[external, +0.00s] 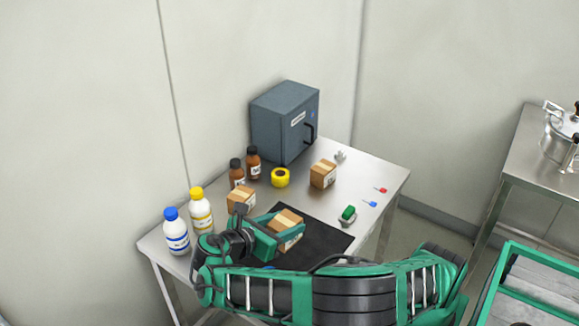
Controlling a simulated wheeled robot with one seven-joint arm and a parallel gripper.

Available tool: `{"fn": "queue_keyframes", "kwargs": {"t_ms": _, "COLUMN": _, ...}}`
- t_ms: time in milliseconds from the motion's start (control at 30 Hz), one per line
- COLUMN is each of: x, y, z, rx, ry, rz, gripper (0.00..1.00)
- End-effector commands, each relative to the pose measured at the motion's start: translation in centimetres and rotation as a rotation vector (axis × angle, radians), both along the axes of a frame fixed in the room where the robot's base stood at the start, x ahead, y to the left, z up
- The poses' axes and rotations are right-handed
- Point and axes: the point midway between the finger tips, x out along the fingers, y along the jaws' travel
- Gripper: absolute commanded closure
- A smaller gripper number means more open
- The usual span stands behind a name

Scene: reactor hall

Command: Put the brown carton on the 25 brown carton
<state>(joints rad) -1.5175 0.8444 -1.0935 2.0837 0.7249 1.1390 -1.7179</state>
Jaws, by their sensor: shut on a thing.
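My gripper (277,232) is shut on a brown carton (288,224), with its green fingers along the carton's sides. This carton is over the black mat; I cannot tell whether it touches the mat. A second brown carton (240,201) stands on the table to the left, just behind my gripper and partly hidden by it. A third brown carton (323,174) stands farther back, in front of the grey cabinet's right side. The small labels on the cartons are too small to read surely, so I cannot tell which is the 25 one.
The steel table (375,179) holds a grey cabinet (284,121), brown bottles (253,162), a yellow tape roll (280,177), and white bottles with yellow (200,212) and blue (176,235) caps. A green-topped item (348,213) lies right of the black mat (325,236).

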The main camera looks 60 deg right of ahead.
Motion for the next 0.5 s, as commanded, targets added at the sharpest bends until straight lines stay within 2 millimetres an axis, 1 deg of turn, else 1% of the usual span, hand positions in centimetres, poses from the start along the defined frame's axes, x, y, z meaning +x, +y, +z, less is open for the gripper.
{"fn": "queue_keyframes", "kwargs": {"t_ms": 67, "x": 0.6, "y": 0.4, "z": 0.3, "rx": 0.005, "ry": -0.001, "rz": 0.016, "gripper": 0.79}}
{"fn": "queue_keyframes", "kwargs": {"t_ms": 167, "x": 2.7, "y": 0.5, "z": 0.8, "rx": 0.017, "ry": 0.003, "rz": 0.066, "gripper": 0.79}}
{"fn": "queue_keyframes", "kwargs": {"t_ms": 267, "x": 6.1, "y": 0.5, "z": 1.6, "rx": 0.031, "ry": 0.007, "rz": 0.15, "gripper": 0.79}}
{"fn": "queue_keyframes", "kwargs": {"t_ms": 300, "x": 7.7, "y": 0.5, "z": 2.0, "rx": 0.034, "ry": 0.006, "rz": 0.189, "gripper": 0.79}}
{"fn": "queue_keyframes", "kwargs": {"t_ms": 367, "x": 10.0, "y": 0.4, "z": 2.8, "rx": 0.037, "ry": 0.004, "rz": 0.244, "gripper": 0.79}}
{"fn": "queue_keyframes", "kwargs": {"t_ms": 400, "x": 11.5, "y": 0.4, "z": 3.3, "rx": 0.036, "ry": 0.004, "rz": 0.28, "gripper": 0.79}}
{"fn": "queue_keyframes", "kwargs": {"t_ms": 500, "x": 14.8, "y": 0.4, "z": 4.7, "rx": 0.029, "ry": 0.0, "rz": 0.362, "gripper": 0.79}}
